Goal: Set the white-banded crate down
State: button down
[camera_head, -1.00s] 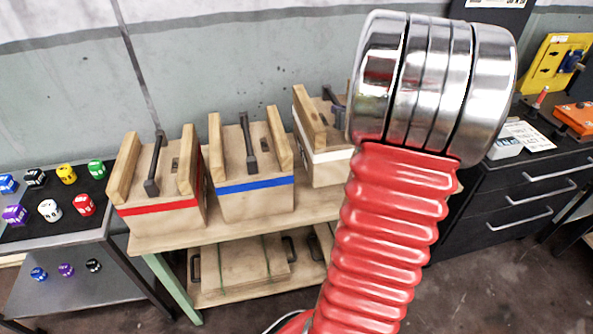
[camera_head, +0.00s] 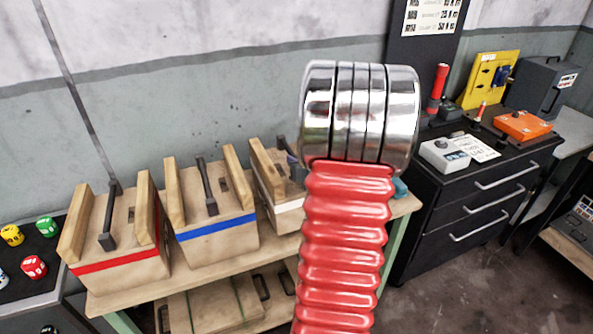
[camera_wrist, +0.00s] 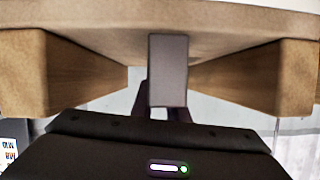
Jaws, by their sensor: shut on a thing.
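The white-banded crate (camera_head: 285,215) is at the right end of the row on the wooden shelf (camera_head: 150,290), partly hidden behind my red arm. It looks level; I cannot tell whether its bottom touches the shelf. In the wrist view, its grey handle (camera_wrist: 168,60) runs between two wooden rails (camera_wrist: 75,75). My gripper (camera_wrist: 157,102) is shut on this handle, with the fingertips mostly hidden.
The blue-banded crate (camera_head: 212,232) stands close on the left, then the red-banded crate (camera_head: 115,258). A dark drawer cabinet (camera_head: 470,200) with tools on top stands to the right. Flat wooden crates (camera_head: 210,308) lie on the lower shelf.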

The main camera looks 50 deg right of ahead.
jog(key=shift+r, duration=0.1)
jog(key=shift+f, duration=1.9)
jog(key=c, duration=1.7)
grip_release()
jog(key=shift+s, duration=0.1)
jog(key=v, duration=1.2)
jog(key=shift+a, duration=0.1)
